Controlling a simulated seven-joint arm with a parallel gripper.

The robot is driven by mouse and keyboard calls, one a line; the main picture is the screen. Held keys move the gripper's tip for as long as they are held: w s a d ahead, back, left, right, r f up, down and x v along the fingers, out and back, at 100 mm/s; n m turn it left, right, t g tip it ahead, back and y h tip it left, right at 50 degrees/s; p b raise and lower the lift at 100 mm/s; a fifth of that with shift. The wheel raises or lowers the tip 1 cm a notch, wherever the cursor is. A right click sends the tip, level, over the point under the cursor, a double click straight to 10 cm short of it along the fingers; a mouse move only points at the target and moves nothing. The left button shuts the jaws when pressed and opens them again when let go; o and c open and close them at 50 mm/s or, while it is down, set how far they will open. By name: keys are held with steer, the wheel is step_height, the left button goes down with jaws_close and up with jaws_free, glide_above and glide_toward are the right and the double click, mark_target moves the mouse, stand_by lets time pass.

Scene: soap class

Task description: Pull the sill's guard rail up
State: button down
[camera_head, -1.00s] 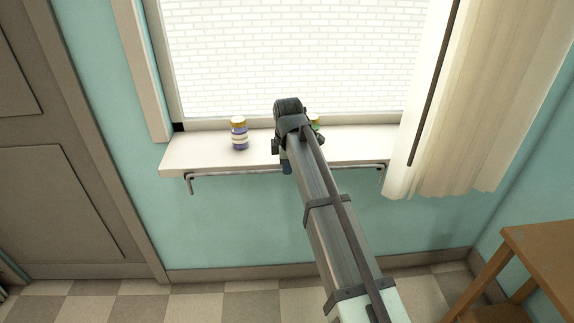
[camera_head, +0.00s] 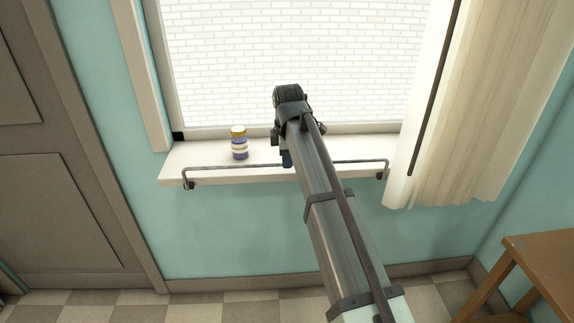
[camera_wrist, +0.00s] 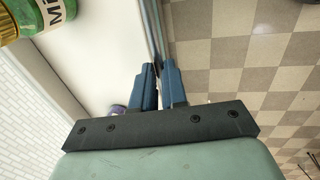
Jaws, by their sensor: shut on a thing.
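The guard rail (camera_head: 232,167) is a thin grey metal bar along the front of the white window sill (camera_head: 210,153). Its bent ends meet dark brackets under the sill's front edge, and the bar stands at about the height of the sill's front edge. My gripper (camera_head: 287,160) is at the middle of the rail, mostly hidden behind my arm. In the wrist view my gripper's blue fingers (camera_wrist: 160,68) are closed around the rail (camera_wrist: 155,25), which runs away from them along the sill edge.
A jar with a yellow lid and purple label (camera_head: 239,143) stands on the sill left of my arm. A cream curtain (camera_head: 455,120) hangs at the right end. A wooden table (camera_head: 545,260) stands at lower right.

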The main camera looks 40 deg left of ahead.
steer(key=shift+r, duration=0.25)
steer(key=c, duration=1.4)
jaws_free()
steer(key=shift+c, duration=0.2)
step_height(320, 180, up, 14)
steer(key=s+d, duration=0.2)
steer(key=shift+f, duration=0.2)
